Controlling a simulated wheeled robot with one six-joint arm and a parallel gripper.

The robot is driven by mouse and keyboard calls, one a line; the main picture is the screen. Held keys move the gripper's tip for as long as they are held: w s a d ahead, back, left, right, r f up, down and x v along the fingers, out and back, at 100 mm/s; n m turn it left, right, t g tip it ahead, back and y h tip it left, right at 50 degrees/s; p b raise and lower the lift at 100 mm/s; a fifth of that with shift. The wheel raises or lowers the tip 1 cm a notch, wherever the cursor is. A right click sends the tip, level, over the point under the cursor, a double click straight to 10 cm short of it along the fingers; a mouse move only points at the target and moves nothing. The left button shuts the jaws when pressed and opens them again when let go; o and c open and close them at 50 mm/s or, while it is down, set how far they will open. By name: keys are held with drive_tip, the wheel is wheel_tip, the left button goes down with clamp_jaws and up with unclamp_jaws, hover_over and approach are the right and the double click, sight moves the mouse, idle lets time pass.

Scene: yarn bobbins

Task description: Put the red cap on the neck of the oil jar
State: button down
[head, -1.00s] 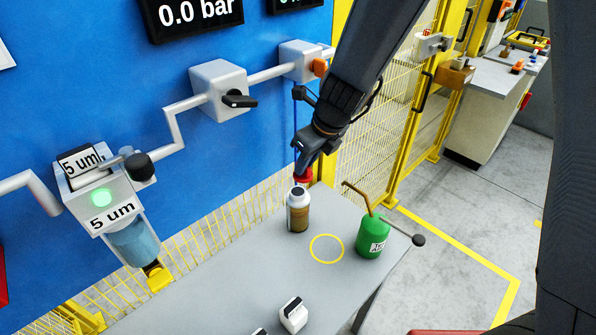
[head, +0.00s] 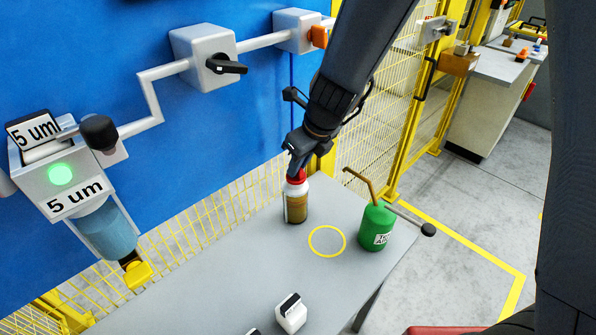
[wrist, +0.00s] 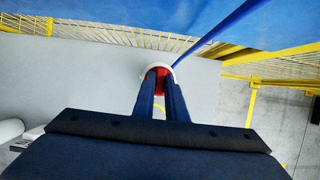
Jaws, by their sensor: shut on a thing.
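The oil jar (head: 296,207), with a white neck and brown contents, stands upright on the grey table. My gripper (head: 297,170) is above it, shut on the red cap (head: 297,178). The cap is at the top of the jar's neck, and I cannot tell whether it is seated or just above it. In the wrist view my gripper (wrist: 161,92) has its two fingers on the red cap (wrist: 159,73). A white rim shows around the cap there; the rest of the jar is hidden below.
A green oil can (head: 376,227) with a brown spout and a long lever stands right of the jar. A yellow circle (head: 327,241) marks bare table between them. A small white block (head: 291,313) lies nearer. A yellow mesh fence (head: 205,235) runs behind the table (head: 225,285).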

drive_tip(key=shift+w+f, duration=0.1)
drive_tip(key=shift+f, duration=0.15)
drive_tip(key=c, duration=1.8)
unclamp_jaws()
drive_tip(key=shift+r, duration=0.3)
drive_tip(key=p+v, duration=0.2)
drive_tip(key=v, duration=0.9)
drive_tip(key=shift+d+r, duration=0.15)
drive_tip(key=shift+r, duration=0.1)
drive_tip(key=s+d+f+n+h, duration=0.1)
drive_tip(key=s+d+n, duration=0.3)
drive_tip(key=d+n, duration=0.6)
drive_tip(key=s+d+f+n+h, duration=0.2)
drive_tip(key=s+d+n, duration=0.3)
drive_tip(key=d+n, duration=0.5)
drive_tip(key=f+n, duration=0.1)
drive_tip(key=n, duration=0.5)
drive_tip(key=shift+s+d+f+g, duration=0.15)
drive_tip(key=shift+s+f+g, duration=0.15)
drive_tip(key=shift+f+g, duration=0.1)
